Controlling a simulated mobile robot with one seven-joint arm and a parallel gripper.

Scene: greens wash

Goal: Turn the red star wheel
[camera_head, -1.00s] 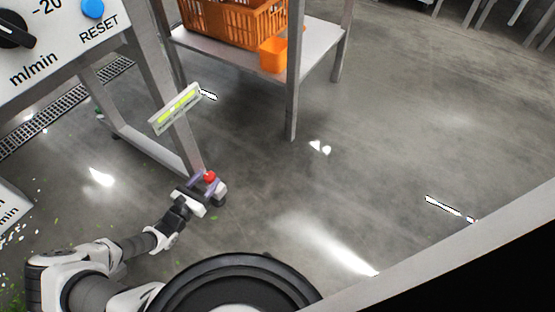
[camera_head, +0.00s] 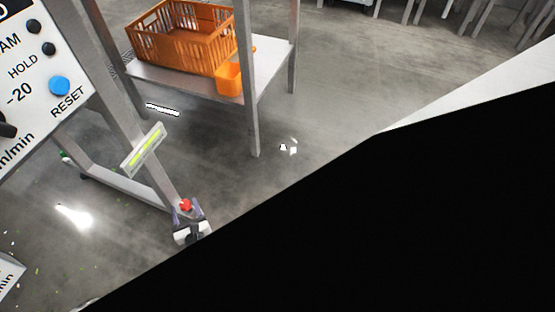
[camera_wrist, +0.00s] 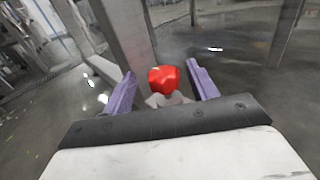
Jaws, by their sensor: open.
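The red star wheel (camera_head: 186,205) is small and sits low by the foot of a grey metal leg. In the wrist view the red wheel (camera_wrist: 165,79) shows large, on a pale grey mount, between the two purple fingers. My gripper (camera_head: 187,214) is at the wheel in the head view. In the wrist view my gripper (camera_wrist: 160,88) is open, with one finger on each side of the wheel and a visible gap on both sides. I cannot tell how far the fingertips reach past the wheel. Most of my arm is hidden in the head view.
A grey leg (camera_head: 120,90) with a green-yellow level gauge (camera_head: 144,150) rises beside the wheel. A control panel (camera_head: 38,85) is at upper left. A table (camera_head: 185,88) with an orange crate (camera_head: 190,40) stands behind. A black area covers the head view's lower right.

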